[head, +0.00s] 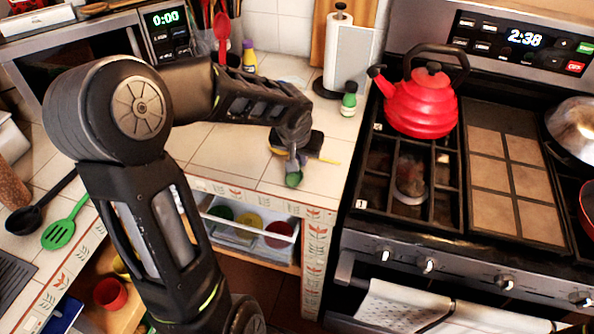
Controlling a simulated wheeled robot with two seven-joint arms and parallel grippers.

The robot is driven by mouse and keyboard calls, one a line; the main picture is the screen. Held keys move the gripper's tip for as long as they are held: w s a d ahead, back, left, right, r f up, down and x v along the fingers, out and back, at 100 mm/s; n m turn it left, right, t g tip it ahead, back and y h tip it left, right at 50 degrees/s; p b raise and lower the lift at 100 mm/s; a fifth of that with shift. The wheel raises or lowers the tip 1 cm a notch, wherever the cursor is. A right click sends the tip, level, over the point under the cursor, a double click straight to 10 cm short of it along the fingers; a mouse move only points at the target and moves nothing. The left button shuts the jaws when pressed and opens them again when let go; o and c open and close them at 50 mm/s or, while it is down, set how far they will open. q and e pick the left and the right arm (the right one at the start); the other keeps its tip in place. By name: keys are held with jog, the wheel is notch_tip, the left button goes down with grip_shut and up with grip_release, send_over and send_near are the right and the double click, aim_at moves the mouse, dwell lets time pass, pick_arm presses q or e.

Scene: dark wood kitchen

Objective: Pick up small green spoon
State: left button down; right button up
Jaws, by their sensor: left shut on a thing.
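My left gripper (292,160) reaches over the tiled counter from the left and points down near its front edge. It is shut on the small green spoon (293,179), whose green end shows just below the fingertips. The rest of the spoon is hidden by the gripper. I cannot tell whether the spoon touches the counter. My right gripper is not in view.
A green slotted spatula (60,232) and a black ladle (24,219) lie at the left. A red kettle (420,101) sits on the stove at the right.

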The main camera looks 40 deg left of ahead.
pick_arm(q)
jog(key=shift+r, duration=0.15)
notch_tip(320, 180, up, 10)
dwell(0.6)
dwell(0.5)
